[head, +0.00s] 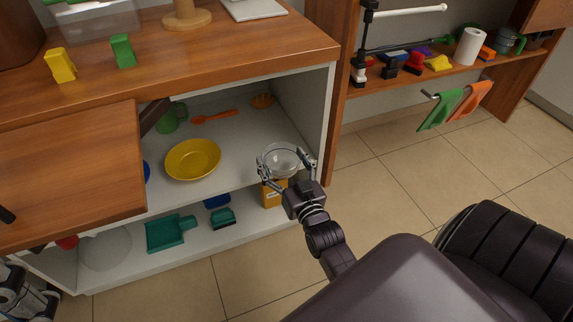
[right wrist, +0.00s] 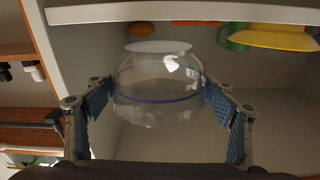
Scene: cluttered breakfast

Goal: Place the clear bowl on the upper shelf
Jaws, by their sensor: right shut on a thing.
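The clear bowl (head: 283,157) is held between the fingers of my right gripper (head: 287,166), at the front right of the open cabinet. In the head view it appears by the front edge of the upper shelf (head: 225,175); whether it touches the shelf I cannot tell. The right wrist view shows the clear bowl (right wrist: 158,85) between the two blue finger pads (right wrist: 160,105), with the shelf edge (right wrist: 180,12) across the top. My left gripper (head: 38,298) is partly visible at the lower left, away from the bowl.
On the upper shelf are a yellow bowl (head: 193,160), a green mug (head: 172,117), an orange utensil (head: 215,116) and a small orange item (head: 262,101). Below are a teal dustpan (head: 170,233), a brush (head: 223,217) and a yellow box (head: 273,194). The cabinet's right wall (head: 327,120) stands close.

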